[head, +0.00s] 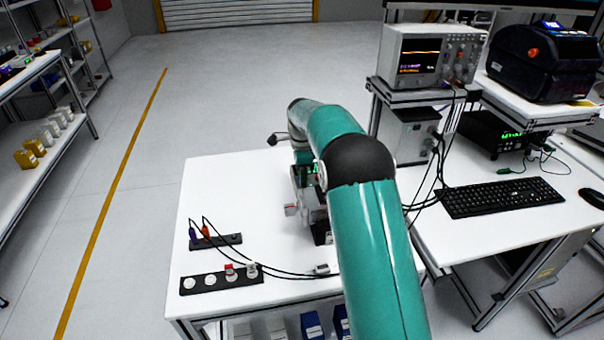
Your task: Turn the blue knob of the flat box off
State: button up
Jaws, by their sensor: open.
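No blue knob that I can make out shows in the head view, and no box can be surely told as the flat box. My gripper (306,207) hangs over the white table behind my teal arm, which hides part of it. It looks open, and I see nothing held in it. A small dark piece (322,233) shows just below it, too covered to tell what it is. The table area behind my arm is hidden.
On the white table (240,190), a black strip (229,240) holds purple and orange plugs with black cables. Another black strip (200,285) carries round white parts and a red one. An oscilloscope (418,58) and keyboard (502,197) stand right. The table's back left is clear.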

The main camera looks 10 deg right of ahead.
grip_shut()
jog(key=shift+n, duration=0.3)
jog(key=n, duration=1.1)
dwell(0.4)
dwell(0.4)
grip_release()
